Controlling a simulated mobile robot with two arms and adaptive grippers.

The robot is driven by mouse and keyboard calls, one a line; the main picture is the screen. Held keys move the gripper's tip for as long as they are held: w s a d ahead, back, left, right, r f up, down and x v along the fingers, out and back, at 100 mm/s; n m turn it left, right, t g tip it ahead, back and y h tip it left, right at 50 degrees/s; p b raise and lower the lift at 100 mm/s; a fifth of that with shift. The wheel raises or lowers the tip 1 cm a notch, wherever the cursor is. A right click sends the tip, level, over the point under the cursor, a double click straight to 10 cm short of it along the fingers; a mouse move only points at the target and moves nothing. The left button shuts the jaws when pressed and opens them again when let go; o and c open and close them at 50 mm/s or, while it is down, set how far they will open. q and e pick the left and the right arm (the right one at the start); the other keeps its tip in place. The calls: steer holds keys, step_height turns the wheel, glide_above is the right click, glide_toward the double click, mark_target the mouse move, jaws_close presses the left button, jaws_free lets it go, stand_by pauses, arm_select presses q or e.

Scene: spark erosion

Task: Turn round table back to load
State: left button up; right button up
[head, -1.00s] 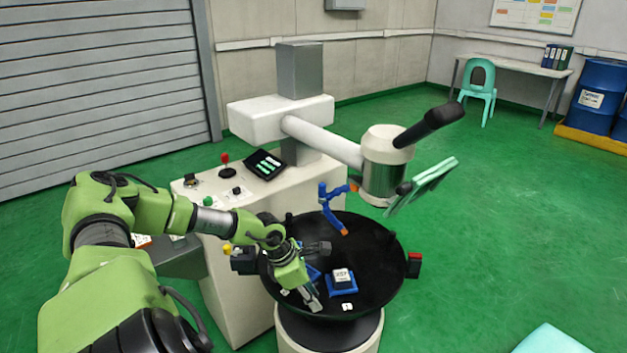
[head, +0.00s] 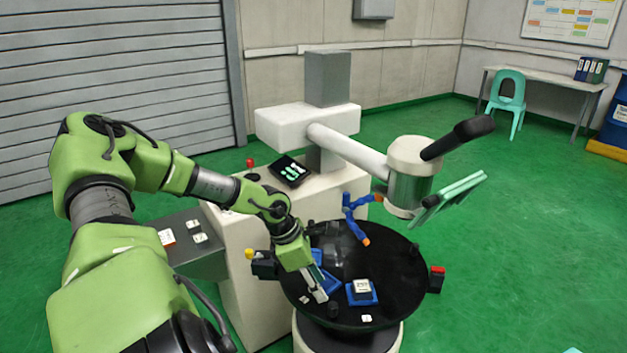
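The round table (head: 385,262) is a black disc on a pale pedestal, below the machine's head. A blue fixture with a white-labelled block (head: 361,288) sits near its front. Another blue fixture (head: 328,280) is partly hidden behind my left gripper. White tags lie near the front rim, and a dark peg (head: 333,309) stands there. My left gripper (head: 320,293) points down over the left front of the disc, close beside that peg. Whether it touches the peg, and its finger gap, I cannot tell. My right gripper is not in view.
A yellow-topped block (head: 263,266) stands at the table's left edge and a red-topped block (head: 436,279) at its right. Blue jointed nozzles (head: 356,215) hang over the back of the disc. A white machine cabinet (head: 245,285) stands behind left.

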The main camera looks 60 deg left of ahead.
arm_select(q)
steer(key=shift+v, duration=1.3)
